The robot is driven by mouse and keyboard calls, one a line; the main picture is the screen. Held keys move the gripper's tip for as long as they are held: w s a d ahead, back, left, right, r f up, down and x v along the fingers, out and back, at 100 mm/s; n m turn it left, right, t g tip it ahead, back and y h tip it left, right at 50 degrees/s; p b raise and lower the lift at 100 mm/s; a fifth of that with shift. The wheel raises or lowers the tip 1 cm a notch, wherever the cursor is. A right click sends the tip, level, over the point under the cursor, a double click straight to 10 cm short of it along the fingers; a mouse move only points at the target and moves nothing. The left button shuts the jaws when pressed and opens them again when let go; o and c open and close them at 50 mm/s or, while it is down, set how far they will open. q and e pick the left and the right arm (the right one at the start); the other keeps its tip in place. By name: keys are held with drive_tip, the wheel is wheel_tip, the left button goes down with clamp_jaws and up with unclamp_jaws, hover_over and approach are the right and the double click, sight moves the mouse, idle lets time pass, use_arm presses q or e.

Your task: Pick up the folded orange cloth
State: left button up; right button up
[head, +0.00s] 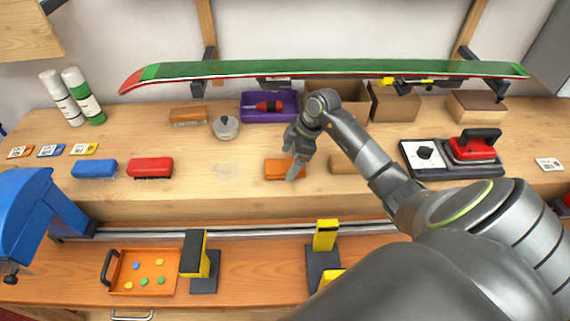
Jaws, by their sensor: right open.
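The folded orange cloth (274,169) lies flat on the raised wooden shelf of the bench, near the middle of the head view. My right gripper (291,163) is directly over it, with its fingers pointing down and open. One finger covers the right part of the cloth. I cannot tell whether the fingertips touch the cloth or hover just above it. Nothing is held between the fingers. My left gripper is not in view.
A green ski (330,69) spans the back above the shelf. A purple tray (253,107) stands behind the cloth, a red brush (150,167) to its left. A red iron (473,147) sits on the right. Yellow-topped vises (325,237) stand in front. Bare wood lies left of the cloth.

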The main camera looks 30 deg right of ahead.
sight(287, 164)
drive_tip(key=shift+x, duration=1)
drive_tip(key=c, duration=1.1)
drive_tip(key=shift+o, duration=0.2)
drive_tip(key=shift+r, duration=0.1)
wheel_tip(287, 164, up, 10)
drive_tip(key=b, duration=0.2)
